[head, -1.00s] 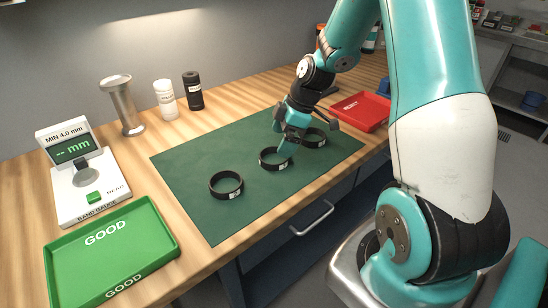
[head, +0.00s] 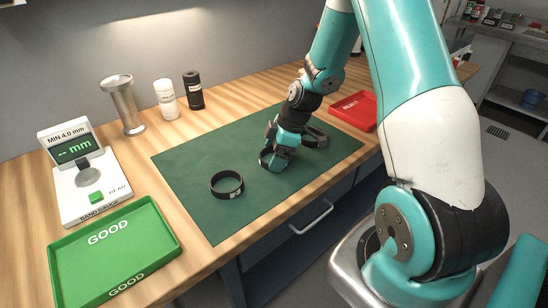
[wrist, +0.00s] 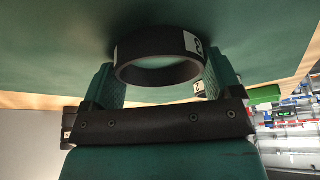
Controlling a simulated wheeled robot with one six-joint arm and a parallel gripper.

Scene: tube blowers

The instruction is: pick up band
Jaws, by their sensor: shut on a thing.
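A black band (wrist: 155,46) with white label patches sits between the two teal fingers of my gripper (wrist: 157,74) in the wrist view. The fingers press on its opposite sides. In the head view my gripper (head: 275,155) is low over the middle of the green mat (head: 205,150) and hides most of this band; I cannot tell whether it touches the mat. A second band (head: 227,194) lies flat on the mat to the left. A third band (head: 319,139) lies to the right, partly hidden behind my gripper.
A green GOOD tray (head: 115,240) is at the front left, with the band gauge (head: 92,190) behind it, reading dashes. A red REJECT tray (head: 356,108) is at the right. A metal cup (head: 124,105), a white bottle (head: 166,100) and a black bottle (head: 193,92) stand at the back.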

